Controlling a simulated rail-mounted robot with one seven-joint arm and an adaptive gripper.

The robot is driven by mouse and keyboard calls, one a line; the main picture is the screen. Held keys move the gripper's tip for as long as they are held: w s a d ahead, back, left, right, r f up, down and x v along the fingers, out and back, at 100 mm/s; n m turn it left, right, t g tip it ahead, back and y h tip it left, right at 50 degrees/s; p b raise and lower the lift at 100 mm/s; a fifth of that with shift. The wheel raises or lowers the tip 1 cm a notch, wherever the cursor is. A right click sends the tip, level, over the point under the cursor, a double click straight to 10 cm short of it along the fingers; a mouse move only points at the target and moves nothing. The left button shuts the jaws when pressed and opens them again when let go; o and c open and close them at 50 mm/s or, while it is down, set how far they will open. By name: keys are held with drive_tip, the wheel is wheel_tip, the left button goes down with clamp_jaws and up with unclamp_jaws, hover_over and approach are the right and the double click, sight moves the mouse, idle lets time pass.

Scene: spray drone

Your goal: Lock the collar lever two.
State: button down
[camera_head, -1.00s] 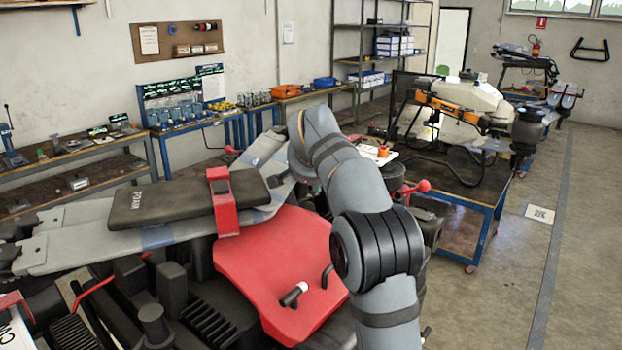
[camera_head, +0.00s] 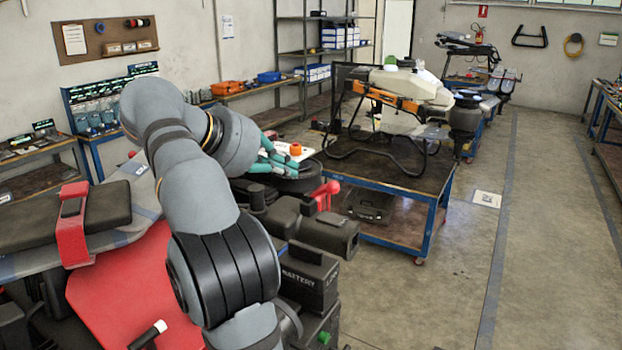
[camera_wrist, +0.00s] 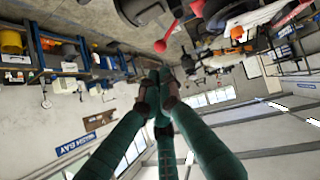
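A spray drone with a pale tank (camera_head: 412,84) and orange arm parts (camera_head: 384,96) stands on a blue-framed cart (camera_head: 432,222), right of my gripper. I cannot make out which part is collar lever two. My gripper (camera_head: 272,160) has teal fingers and hovers left of the cart, apart from the drone. In the wrist view, which is upside down, the fingers of my gripper (camera_wrist: 163,86) converge with dark tips close together, and nothing shows held. The drone's orange parts (camera_wrist: 218,60) show at upper right there, beyond the fingertips. Whether the fingers fully touch is unclear.
A red ball-ended handle (camera_head: 326,190) stands below and right of my gripper; a similar one (camera_wrist: 161,46) shows in the wrist view. A dark case (camera_head: 368,206) lies on the cart's lower shelf. Shelving (camera_head: 290,52) lines the back wall.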

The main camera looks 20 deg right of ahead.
approach(335, 189)
drive_tip(key=x, duration=0.6)
drive_tip(key=shift+w+d+r, duration=0.1)
drive_tip(key=shift+w+d, duration=0.05)
drive_tip(key=shift+w, duration=0.15)
drive_tip(key=shift+s+f+b, duration=0.15)
drive_tip(key=shift+f+b, duration=0.15)
drive_tip(key=shift+b, duration=0.6)
drive_tip(key=shift+s+d+m, duration=0.1)
drive_tip(key=shift+m, duration=0.2)
